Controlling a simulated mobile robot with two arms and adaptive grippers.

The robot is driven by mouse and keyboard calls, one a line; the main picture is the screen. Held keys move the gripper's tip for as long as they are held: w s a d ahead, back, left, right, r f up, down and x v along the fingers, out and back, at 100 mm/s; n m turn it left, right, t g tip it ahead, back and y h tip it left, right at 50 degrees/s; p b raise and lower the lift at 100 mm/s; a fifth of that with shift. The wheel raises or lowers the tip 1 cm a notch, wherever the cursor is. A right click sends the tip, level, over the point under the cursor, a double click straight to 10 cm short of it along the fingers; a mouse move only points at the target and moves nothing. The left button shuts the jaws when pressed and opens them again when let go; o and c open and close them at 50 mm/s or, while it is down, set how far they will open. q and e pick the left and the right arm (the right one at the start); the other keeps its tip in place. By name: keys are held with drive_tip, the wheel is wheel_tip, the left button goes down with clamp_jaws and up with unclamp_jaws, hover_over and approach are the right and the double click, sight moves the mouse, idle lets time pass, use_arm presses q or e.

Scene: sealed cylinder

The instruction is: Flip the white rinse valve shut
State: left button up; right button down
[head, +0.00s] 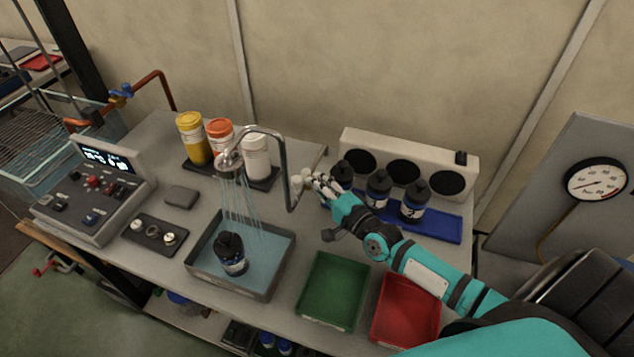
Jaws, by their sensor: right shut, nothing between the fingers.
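The shower head (229,161) hangs from a curved metal pipe (280,150), and streams of water fall from it into the grey basin (272,285). A dark bottle (232,252) stands upright in the basin under the water. The white rinse valve (297,185) seems to be the small pale part at the lower end of the pipe. My right gripper (318,184) is shut and empty, right beside this part. I cannot tell whether they touch, and the fingers partly blend with the valve. My left gripper is not in view.
Dark numbered bottles (414,200) stand on a blue tray (440,228) behind my right arm. Green (333,290) and red (407,310) trays lie in front. Yellow (193,138), orange-capped and white containers stand behind the basin. A control box (95,190) is at left.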

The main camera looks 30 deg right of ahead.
sight(297, 186)
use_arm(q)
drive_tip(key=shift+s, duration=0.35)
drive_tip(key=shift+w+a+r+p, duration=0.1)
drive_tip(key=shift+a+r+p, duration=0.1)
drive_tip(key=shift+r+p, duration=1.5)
use_arm(e)
drive_tip(key=shift+w+a+m+h, duration=0.25)
drive_tip(key=shift+a+h, duration=0.2)
drive_tip(key=shift+a, duration=0.25)
drive_tip(key=shift+w+a+m+h, duration=0.3)
drive_tip(key=shift+a+h, duration=0.1)
drive_tip(key=shift+a, duration=0.3)
drive_tip(key=shift+w+a+m+h, duration=0.25)
drive_tip(key=shift+a+h, duration=0.2)
drive_tip(key=shift+a, duration=0.25)
drive_tip(key=shift+w+a, duration=0.1)
drive_tip(key=shift+w, duration=0.05)
drive_tip(key=s, duration=1.2)
drive_tip(key=shift+d, duration=0.45)
